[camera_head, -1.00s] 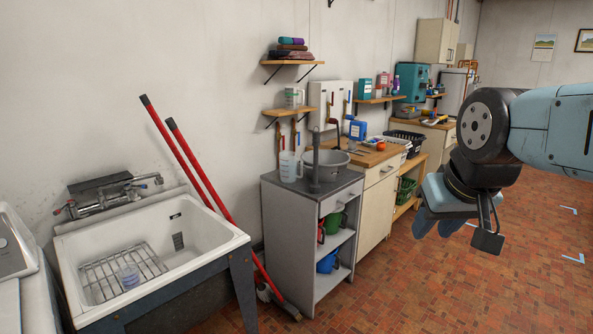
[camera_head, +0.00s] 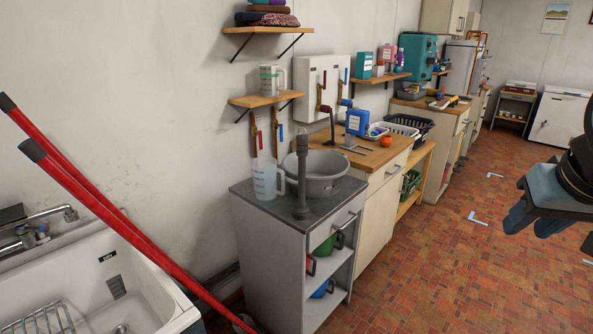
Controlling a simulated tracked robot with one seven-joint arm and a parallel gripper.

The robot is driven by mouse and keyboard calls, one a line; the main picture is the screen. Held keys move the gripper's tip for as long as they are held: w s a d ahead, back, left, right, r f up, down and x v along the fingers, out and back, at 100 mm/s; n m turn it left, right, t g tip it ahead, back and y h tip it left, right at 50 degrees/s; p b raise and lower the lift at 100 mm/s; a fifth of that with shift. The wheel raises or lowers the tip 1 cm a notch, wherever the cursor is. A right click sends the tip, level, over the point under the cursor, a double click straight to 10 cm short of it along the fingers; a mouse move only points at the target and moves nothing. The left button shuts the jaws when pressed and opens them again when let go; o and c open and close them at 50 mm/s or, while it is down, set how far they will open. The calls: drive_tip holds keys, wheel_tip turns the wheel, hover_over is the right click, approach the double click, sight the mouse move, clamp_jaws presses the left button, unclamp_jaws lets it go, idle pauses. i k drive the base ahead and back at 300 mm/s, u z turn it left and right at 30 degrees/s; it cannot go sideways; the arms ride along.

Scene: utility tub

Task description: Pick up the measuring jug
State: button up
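A clear measuring jug (camera_head: 267,179) with a handle on its right side stands upright on the dark top of the small grey cabinet (camera_head: 262,207). A second jug-like vessel (camera_head: 270,79), whitish with markings and a handle, stands on the lower wooden wall shelf (camera_head: 264,100) above it. My gripper (camera_head: 530,216) shows at the right edge, partly cut off by the frame, above the floor and far from both jugs. Its blue-grey fingers point down; whether they are open or shut cannot be told.
A grey basin (camera_head: 325,172) and an upright dark grey post (camera_head: 302,175) stand right of the jug on the cabinet. Red long handles (camera_head: 90,205) lean by the white sink (camera_head: 150,295) at left.

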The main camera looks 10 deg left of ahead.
sight(264, 169)
drive_tip(key=u, duration=0.2)
drive_tip(key=i, duration=1.2)
drive_tip(key=u, duration=0.9)
drive_tip(key=i, duration=0.55)
drive_tip(key=u, duration=0.3)
drive_tip(key=k, duration=0.8)
drive_tip(key=u, duration=0.25)
drive_tip(key=i, duration=0.8)
drive_tip(key=z, duration=0.15)
